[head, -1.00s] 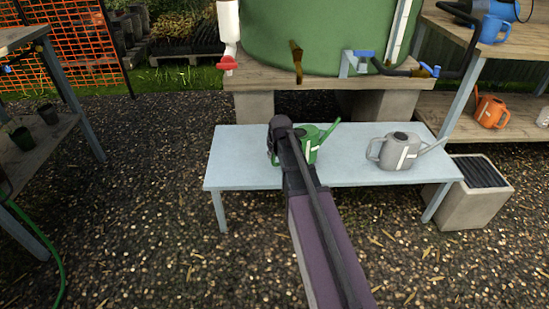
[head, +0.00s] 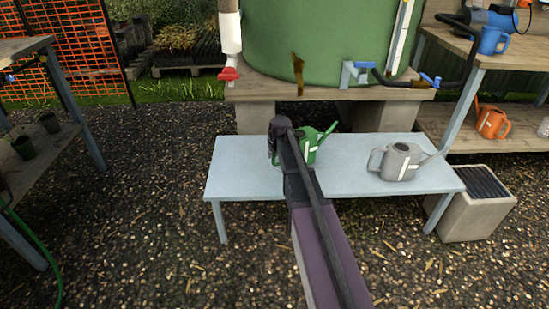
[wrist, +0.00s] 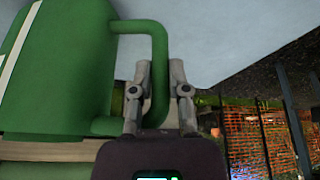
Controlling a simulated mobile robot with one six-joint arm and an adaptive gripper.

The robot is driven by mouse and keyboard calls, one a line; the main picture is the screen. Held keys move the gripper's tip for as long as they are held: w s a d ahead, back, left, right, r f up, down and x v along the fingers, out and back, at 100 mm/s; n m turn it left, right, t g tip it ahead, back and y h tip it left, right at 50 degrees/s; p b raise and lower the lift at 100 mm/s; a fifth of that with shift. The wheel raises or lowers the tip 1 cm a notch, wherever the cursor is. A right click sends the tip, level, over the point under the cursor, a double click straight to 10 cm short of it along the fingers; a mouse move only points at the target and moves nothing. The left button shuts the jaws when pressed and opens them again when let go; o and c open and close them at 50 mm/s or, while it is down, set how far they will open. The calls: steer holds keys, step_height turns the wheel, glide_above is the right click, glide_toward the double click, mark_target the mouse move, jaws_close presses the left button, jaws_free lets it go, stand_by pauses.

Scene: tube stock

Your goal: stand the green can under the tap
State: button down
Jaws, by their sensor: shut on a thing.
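The green can (head: 311,146), with a spout up to the right, shows over the back left of the pale blue table (head: 250,180) in the head view, partly hidden by my arm. In the wrist view the green can (wrist: 60,65) fills the left side. My gripper (wrist: 160,75) is shut on its handle. Whether the can's base touches the table is hard to see. A brass tap (head: 298,72) juts from the front of the green tank (head: 330,40), beyond the can. A blue-handled tap (head: 360,70) is to its right, and a red valve (head: 229,74) to its left.
A grey watering can (head: 398,162) stands on the table's right part. The tank's wooden stand (head: 265,91) is behind the table. Open gravel lies in front.

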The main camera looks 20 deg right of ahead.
steer(key=shift+w+d+f+b, duration=0.2)
steer(key=shift+w+f+b, duration=0.45)
steer(key=shift+f+b, duration=0.2)
steer(key=shift+f, duration=0.25)
stand_by(0.4)
steer(key=c, duration=0.5)
jaws_free()
steer(key=shift+c, duration=0.2)
steer(key=shift+r, duration=0.1)
